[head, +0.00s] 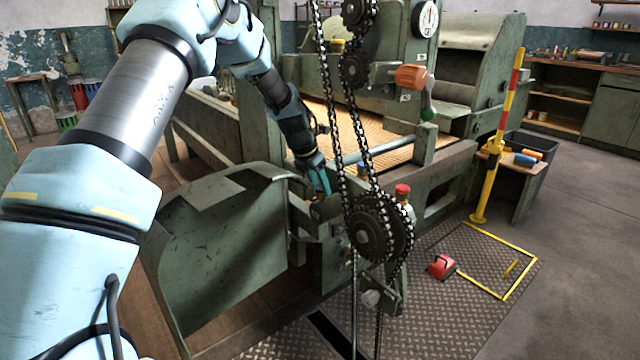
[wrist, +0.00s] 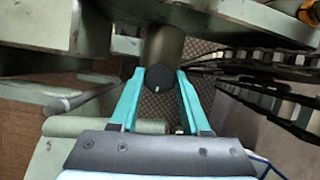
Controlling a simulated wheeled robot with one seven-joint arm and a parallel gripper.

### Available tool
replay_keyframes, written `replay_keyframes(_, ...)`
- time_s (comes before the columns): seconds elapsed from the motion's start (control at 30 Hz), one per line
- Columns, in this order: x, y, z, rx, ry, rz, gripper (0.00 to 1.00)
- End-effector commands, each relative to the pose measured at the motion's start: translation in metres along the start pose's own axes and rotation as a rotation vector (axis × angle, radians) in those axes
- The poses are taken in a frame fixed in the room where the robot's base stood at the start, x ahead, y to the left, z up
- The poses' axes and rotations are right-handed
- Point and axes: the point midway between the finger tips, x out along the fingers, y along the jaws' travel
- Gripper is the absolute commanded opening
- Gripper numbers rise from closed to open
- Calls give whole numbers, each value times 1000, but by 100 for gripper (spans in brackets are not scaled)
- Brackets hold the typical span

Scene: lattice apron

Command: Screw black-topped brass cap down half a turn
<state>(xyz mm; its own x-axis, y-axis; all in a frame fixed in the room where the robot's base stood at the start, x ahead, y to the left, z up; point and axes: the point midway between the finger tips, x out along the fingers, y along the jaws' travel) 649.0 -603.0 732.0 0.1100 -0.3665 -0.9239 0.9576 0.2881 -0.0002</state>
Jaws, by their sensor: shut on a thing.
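The black-topped brass cap (wrist: 160,78) shows in the middle of the wrist view, its round black top facing the camera with a small white mark on it. My gripper (wrist: 160,82) has its two teal fingers on either side of the cap and is shut on it. A dull brass-brown cylinder (wrist: 163,46) shows just beyond the black top. In the head view my gripper (head: 319,182) reaches down beside the chain at the green machine; the cap cannot be made out there.
Black roller chains (head: 362,125) and a sprocket (head: 366,232) are close on the right of my gripper. A curved green guard (head: 215,260) stands to its left. A red-capped bottle (head: 403,192) is right of the chain. The tread-plate floor holds a red pedal (head: 441,267).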

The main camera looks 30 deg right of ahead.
Motion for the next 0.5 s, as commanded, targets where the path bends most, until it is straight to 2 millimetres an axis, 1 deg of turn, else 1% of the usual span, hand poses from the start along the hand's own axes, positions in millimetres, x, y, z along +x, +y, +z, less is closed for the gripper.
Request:
replay_keyframes(0.17,-3,2,2,115,-1,-50,0)
replay_keyframes(0.5,-3,3,2,412,-2,-171,0)
